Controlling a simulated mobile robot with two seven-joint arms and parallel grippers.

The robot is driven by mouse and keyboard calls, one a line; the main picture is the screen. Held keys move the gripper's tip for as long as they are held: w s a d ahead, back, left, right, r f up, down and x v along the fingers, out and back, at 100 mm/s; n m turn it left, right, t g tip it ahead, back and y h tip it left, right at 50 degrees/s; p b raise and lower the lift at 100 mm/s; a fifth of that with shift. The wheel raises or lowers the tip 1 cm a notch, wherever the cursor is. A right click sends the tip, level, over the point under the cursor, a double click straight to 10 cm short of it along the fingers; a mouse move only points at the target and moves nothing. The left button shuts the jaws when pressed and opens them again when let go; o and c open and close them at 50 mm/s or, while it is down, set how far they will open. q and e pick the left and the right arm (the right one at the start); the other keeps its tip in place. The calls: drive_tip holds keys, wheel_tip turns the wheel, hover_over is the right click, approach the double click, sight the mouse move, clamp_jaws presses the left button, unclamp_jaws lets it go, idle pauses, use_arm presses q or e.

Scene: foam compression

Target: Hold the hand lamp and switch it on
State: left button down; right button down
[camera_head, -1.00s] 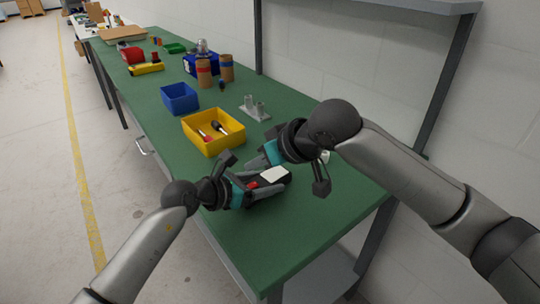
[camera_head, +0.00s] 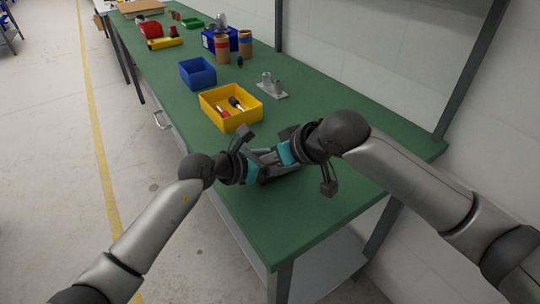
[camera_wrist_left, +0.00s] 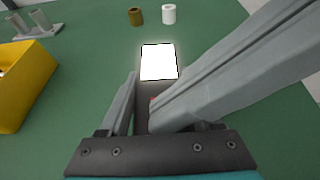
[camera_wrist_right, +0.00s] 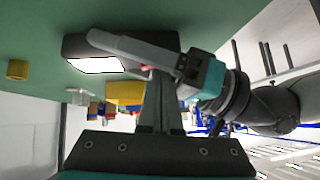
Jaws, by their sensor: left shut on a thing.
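The hand lamp has a dark body and a white panel (camera_wrist_left: 158,62), which glows bright in the left wrist view. The panel also shows in the right wrist view (camera_wrist_right: 95,65). My left gripper (camera_head: 276,172) is shut on the lamp's body. My right gripper (camera_head: 264,157) comes in from the other side with its fingers together. Its tips (camera_wrist_right: 157,74) are at the red button (camera_wrist_left: 152,101) on the lamp, which they largely cover; I cannot tell whether they press it. In the head view the grippers hide most of the lamp.
A yellow bin (camera_head: 232,121) with tools, a blue bin (camera_head: 198,74) and a grey fixture (camera_head: 270,88) stand further back. Brown cylinders (camera_head: 222,50) stand behind them. The bench's front edge is close by.

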drive_tip(key=shift+f, duration=0.2)
drive_tip(key=shift+w+d, duration=0.5)
drive_tip(key=shift+d, duration=0.2)
drive_tip(key=shift+r, duration=0.1)
drive_tip(key=r, duration=0.4)
drive_tip(key=shift+w+d+r, duration=0.1)
drive_tip(key=shift+w+d, duration=0.05)
drive_tip(key=shift+w, duration=0.05)
drive_tip(key=v, duration=1)
drive_tip(key=shift+s, duration=0.1)
drive_tip(key=shift+s+a+r, duration=0.25)
drive_tip(key=shift+s+a, duration=0.25)
drive_tip(key=shift+a, duration=0.15)
